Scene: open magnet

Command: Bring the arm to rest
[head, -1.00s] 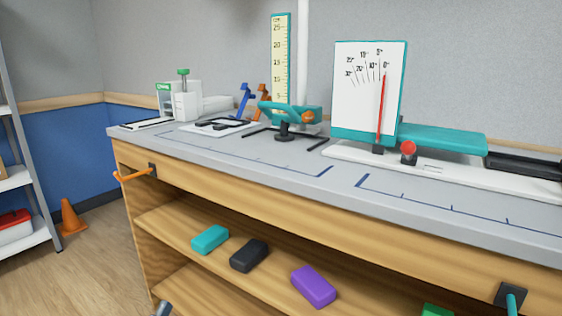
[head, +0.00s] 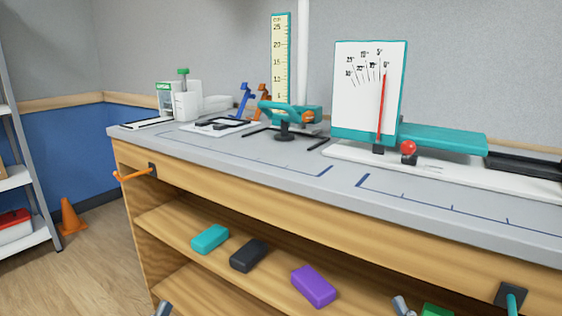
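A small grey piece of my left gripper (head: 163,309) shows at the bottom edge of the head view, left of centre, in front of the bench's lower shelf. A grey and dark piece of my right gripper (head: 404,307) shows at the bottom edge, right of centre, between the purple block and the green block. The rest of both arms is below the picture. Neither pair of fingers shows well enough to tell whether it is open or shut. Nothing is seen held in either one.
The workbench (head: 230,150) carries an angle-scale device (head: 360,100), a ruler stand (head: 281,60) and a white machine (head: 185,100). Teal (head: 210,239), black (head: 249,255), purple (head: 314,286) and green (head: 437,311) blocks lie on its shelf. An orange cone (head: 71,217) stands left.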

